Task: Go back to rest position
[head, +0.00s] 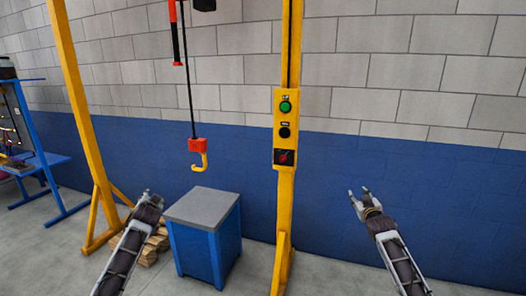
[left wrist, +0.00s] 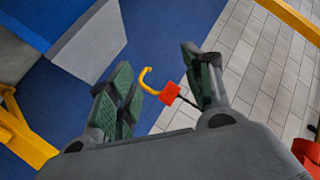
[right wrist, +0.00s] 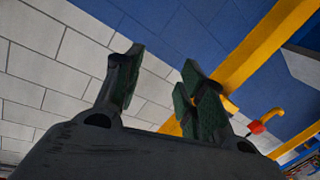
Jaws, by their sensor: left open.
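My left gripper (head: 153,197) is raised at the lower left of the head view, left of the blue cabinet. In the left wrist view its green-padded fingers (left wrist: 162,92) are apart, with nothing held; the yellow hook shows in the background between them. My right gripper (head: 361,195) is raised at the right of the head view, in front of the blue part of the wall. In the right wrist view its fingers (right wrist: 160,92) are apart and the space between them is empty.
A yellow post (head: 285,205) with a button box (head: 285,128) stands between my arms. A yellow hook (head: 201,163) hangs from a red block above a grey-topped blue cabinet (head: 212,240). Another yellow post (head: 75,95) and a blue bench (head: 45,165) stand left.

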